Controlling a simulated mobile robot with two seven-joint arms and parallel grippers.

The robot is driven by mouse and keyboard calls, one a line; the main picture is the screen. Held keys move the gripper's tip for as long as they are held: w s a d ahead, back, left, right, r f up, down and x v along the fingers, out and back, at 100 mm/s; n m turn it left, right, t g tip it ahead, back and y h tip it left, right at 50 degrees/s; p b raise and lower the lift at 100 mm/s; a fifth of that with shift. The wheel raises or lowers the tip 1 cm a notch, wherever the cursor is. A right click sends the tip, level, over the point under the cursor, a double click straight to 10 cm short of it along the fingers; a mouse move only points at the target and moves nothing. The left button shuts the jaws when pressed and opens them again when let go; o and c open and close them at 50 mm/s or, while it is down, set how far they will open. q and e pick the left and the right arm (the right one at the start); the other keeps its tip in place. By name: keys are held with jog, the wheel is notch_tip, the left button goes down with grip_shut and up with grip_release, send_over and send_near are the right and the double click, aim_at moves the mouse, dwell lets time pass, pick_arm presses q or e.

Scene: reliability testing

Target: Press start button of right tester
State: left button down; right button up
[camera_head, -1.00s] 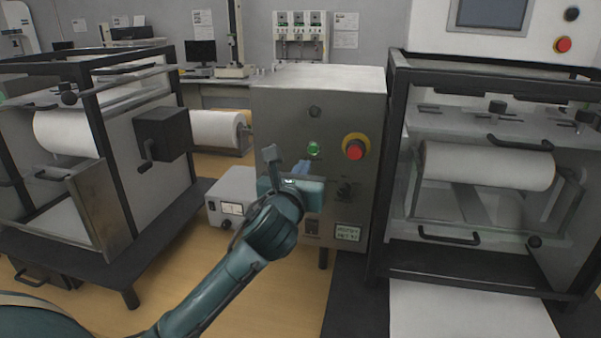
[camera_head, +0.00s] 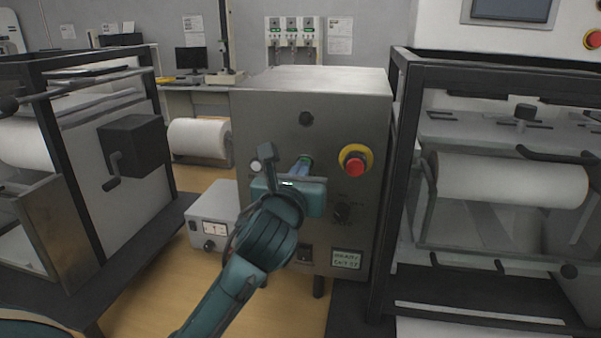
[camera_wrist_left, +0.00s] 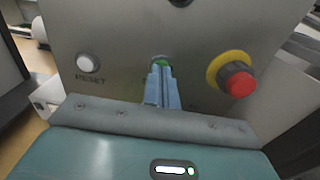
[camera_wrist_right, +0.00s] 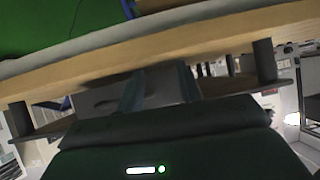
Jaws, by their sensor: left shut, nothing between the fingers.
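The grey control box (camera_head: 330,110) of the tester stands in the middle of the head view. Its green start button (camera_wrist_left: 161,62) shows in the left wrist view, partly hidden behind my fingertips; in the head view only a sliver of green shows. My left gripper (camera_head: 303,165) is shut and empty, its blue fingertips pointing at the green button. In the left wrist view the fingertips (camera_wrist_left: 161,72) overlap the button's lower edge; I cannot tell whether they touch it.
A red emergency knob on a yellow ring (camera_head: 355,162) sits right of the green button, and a white RESET button (camera_wrist_left: 88,63) sits left of it. Framed roller machines (camera_head: 505,180) stand on both sides. In the right wrist view a wooden edge (camera_wrist_right: 150,50) lies close ahead.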

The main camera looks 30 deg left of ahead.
pick_arm(q)
jog(key=shift+s, duration=0.1)
jog(key=shift+w+a+r+p, duration=0.2)
jog(key=shift+w+p, duration=0.15)
jog(key=shift+p, duration=0.25)
jog(key=shift+w+a+r+p, duration=0.15)
jog(key=shift+w+p, duration=0.2)
jog(key=shift+p, duration=0.25)
pick_arm(e)
jog(key=shift+s+d+r, duration=0.25)
jog(key=shift+d, duration=0.2)
